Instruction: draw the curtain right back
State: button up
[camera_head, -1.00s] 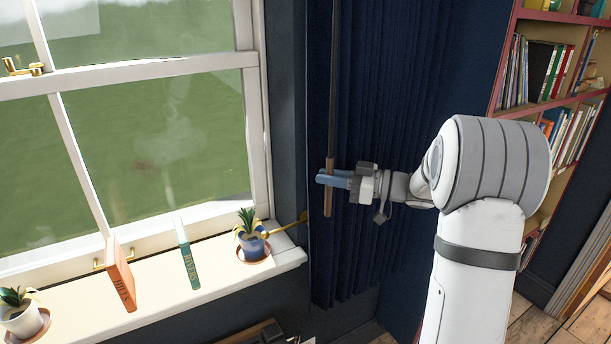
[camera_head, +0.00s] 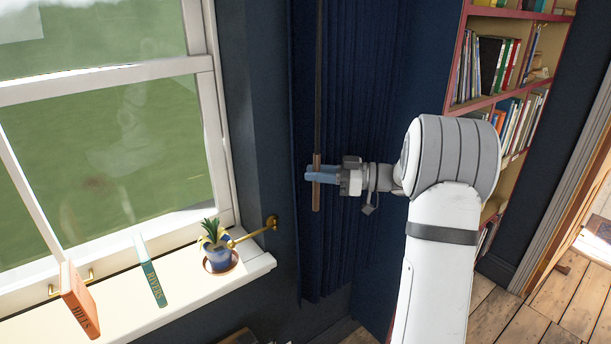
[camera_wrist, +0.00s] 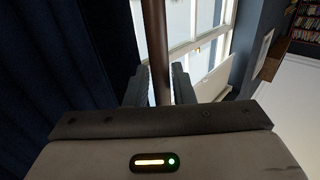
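The dark blue curtain (camera_head: 345,250) hangs in folds to the right of the window, clear of the glass. A thin dark draw rod with a brown wooden handle (camera_head: 316,198) hangs in front of it. My gripper (camera_head: 318,174) has its blue-grey fingers around the handle, near its upper part. In the wrist view the rod (camera_wrist: 158,40) runs between the two fingers, which sit close against both sides, and curtain folds (camera_wrist: 60,60) fill the left. My arm hides part of the curtain's right side.
A brass hook (camera_head: 272,222) sticks out left of the curtain, near a potted plant (camera_head: 215,248) on the windowsill (camera_head: 190,300). A green book (camera_head: 152,280) and an orange book (camera_head: 80,302) stand there too. A bookcase (camera_head: 495,100) is at the right, beyond my arm.

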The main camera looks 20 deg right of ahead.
jog(key=shift+d, duration=0.1)
jog(key=shift+s+d, duration=0.1)
jog(key=b+v, duration=0.2)
jog(key=v, duration=0.5)
jog(key=shift+d, duration=0.3)
jog(key=shift+s, duration=0.2)
